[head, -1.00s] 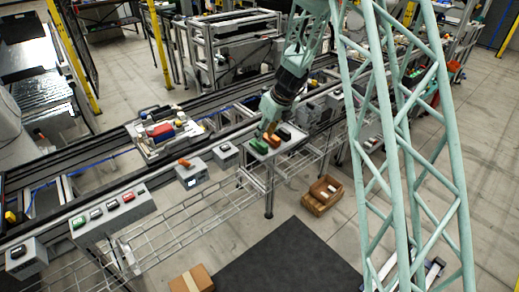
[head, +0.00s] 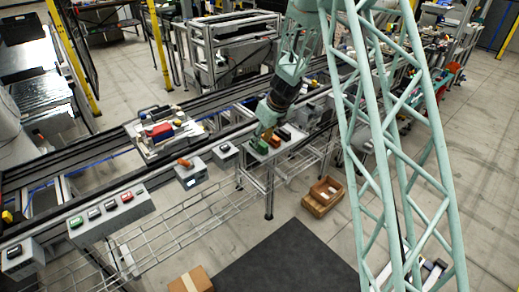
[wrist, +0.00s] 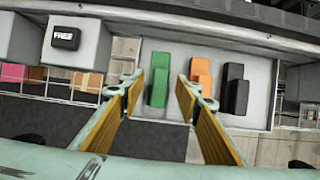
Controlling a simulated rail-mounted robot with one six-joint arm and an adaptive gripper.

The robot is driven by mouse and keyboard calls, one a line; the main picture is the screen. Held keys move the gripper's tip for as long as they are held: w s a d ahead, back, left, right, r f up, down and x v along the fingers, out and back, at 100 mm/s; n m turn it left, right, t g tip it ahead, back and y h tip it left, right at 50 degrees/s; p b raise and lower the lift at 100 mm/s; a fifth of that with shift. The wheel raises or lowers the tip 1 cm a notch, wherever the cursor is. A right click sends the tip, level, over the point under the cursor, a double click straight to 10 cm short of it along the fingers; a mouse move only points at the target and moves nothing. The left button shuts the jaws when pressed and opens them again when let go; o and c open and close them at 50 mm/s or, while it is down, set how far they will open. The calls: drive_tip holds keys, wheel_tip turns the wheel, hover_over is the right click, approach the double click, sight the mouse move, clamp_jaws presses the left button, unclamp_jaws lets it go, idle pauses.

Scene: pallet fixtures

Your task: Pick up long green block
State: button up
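The long green block (wrist: 160,80) lies on a light grey fixture plate (wrist: 186,125), with its length running away from my gripper in the wrist view. My gripper (wrist: 160,92) is open, with its yellow-padded fingers apart and the green block showing between their tips. Nothing is held. The gap in height between tips and block is hard to judge. In the head view, my gripper (head: 261,134) is just above the green block (head: 259,147), which is partly hidden by it.
An orange block (wrist: 201,74) and a black block (wrist: 236,90) lie to the right of the green one; the orange is close to my right finger. A grey box with a black "FREE" piece (wrist: 65,39) stands to the left.

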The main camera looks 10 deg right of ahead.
drive_tip(key=shift+w+f, duration=0.3)
drive_tip(key=shift+f, duration=0.3)
drive_tip(key=c, duration=1)
